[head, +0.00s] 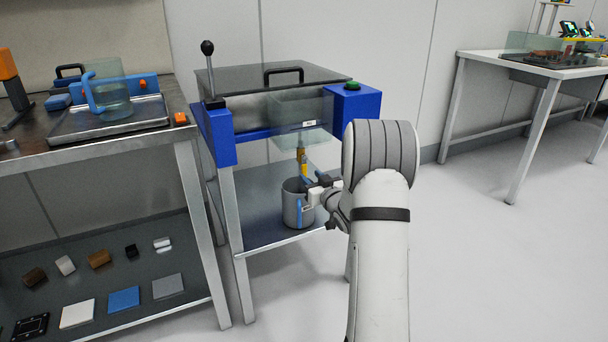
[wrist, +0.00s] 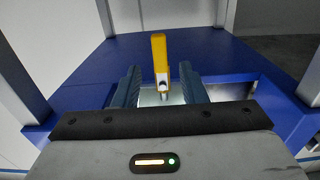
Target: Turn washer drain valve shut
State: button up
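The washer is a blue-framed stand (head: 220,135) with a dark lid and a clear tank (head: 300,105). Its yellow drain valve handle (head: 302,158) points up and down beneath the tank, above a grey bucket (head: 292,208). My gripper (head: 308,190) is in front of the valve, close to the bucket. In the wrist view the yellow handle (wrist: 159,60) stands upright, lined up between the two dark blue fingers of my gripper (wrist: 162,88). The fingers are apart, with gaps on both sides of the handle. The handle's exact depth between them cannot be told.
A workbench (head: 85,150) with a clear jug (head: 112,100) on a tray stands at the left; blocks and plates lie on its lower shelf. A black-knobbed lever (head: 208,70) and a green button (head: 352,86) flank the lid.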

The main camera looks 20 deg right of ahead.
aim_at(305, 171)
jog(key=w+b, duration=0.1)
jog(key=w, duration=0.5)
jog(key=shift+a, duration=0.15)
jog(key=shift+c, duration=0.4)
grip_shut()
